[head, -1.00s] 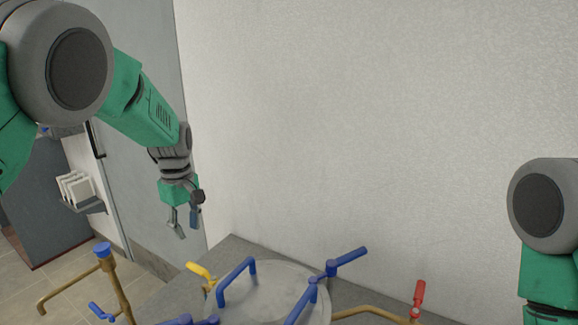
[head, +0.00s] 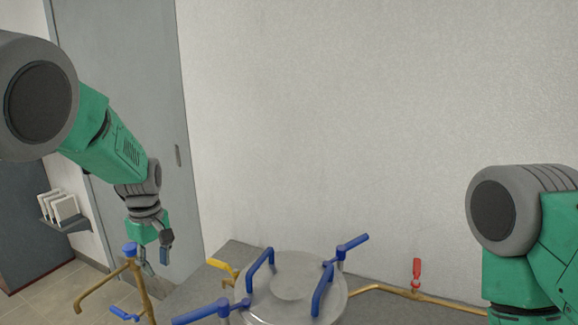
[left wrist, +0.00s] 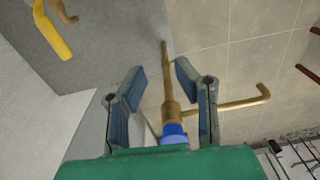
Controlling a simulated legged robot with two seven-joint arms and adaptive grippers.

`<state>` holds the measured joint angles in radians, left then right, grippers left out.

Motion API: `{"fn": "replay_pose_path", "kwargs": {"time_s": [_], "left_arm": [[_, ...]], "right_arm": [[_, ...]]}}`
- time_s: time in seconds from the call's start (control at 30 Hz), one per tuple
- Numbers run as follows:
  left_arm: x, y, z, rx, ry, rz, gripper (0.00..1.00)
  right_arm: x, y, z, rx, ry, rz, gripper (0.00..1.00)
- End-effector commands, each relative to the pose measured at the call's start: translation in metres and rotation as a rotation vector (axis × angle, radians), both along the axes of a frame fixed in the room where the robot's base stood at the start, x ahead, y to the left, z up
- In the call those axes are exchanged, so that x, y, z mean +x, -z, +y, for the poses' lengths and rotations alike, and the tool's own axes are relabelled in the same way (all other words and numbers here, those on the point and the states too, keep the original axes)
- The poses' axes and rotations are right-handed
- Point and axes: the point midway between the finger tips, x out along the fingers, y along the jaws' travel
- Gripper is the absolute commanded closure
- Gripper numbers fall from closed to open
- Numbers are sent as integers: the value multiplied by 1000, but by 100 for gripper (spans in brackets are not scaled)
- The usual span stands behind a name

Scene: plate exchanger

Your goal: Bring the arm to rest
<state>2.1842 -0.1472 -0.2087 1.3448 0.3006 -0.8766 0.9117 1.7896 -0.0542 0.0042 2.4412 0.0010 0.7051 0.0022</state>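My left gripper (head: 156,262) hangs fingers-down at the left of the head view, in front of the grey door. In the left wrist view its two blue-padded fingers (left wrist: 160,75) stand apart with nothing held. A brass pipe with a blue cap (head: 130,250) stands close to this gripper in the head view. The blue cap also shows between the fingers in the left wrist view (left wrist: 172,134); the gap to it is hard to judge. My right arm shows only its elbow part at the right edge; the right gripper is out of frame.
A round steel lid (head: 292,289) with blue handles sits at bottom centre. Around it are a yellow-handled valve (head: 222,267) and a red-handled valve (head: 416,272). A shelf (head: 66,222) with white items is at far left.

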Motion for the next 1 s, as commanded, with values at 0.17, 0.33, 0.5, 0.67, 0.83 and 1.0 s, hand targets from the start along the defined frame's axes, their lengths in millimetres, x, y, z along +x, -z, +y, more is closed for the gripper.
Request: {"fn": "replay_pose_path", "kwargs": {"time_s": [0.17,0.33,0.5,0.67,0.83,1.0], "left_arm": [[-18,50,17,8,57,8,73],[-45,106,29,27,142,11,73],[-92,182,29,62,286,24,73],[-175,272,24,92,521,45,73],[-279,341,12,80,813,43,73],[-362,367,-3,35,1047,9,73]], "right_arm": [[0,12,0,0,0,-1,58],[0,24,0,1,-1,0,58],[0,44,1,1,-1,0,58],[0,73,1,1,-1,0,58],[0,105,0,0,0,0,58],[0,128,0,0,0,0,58]]}}
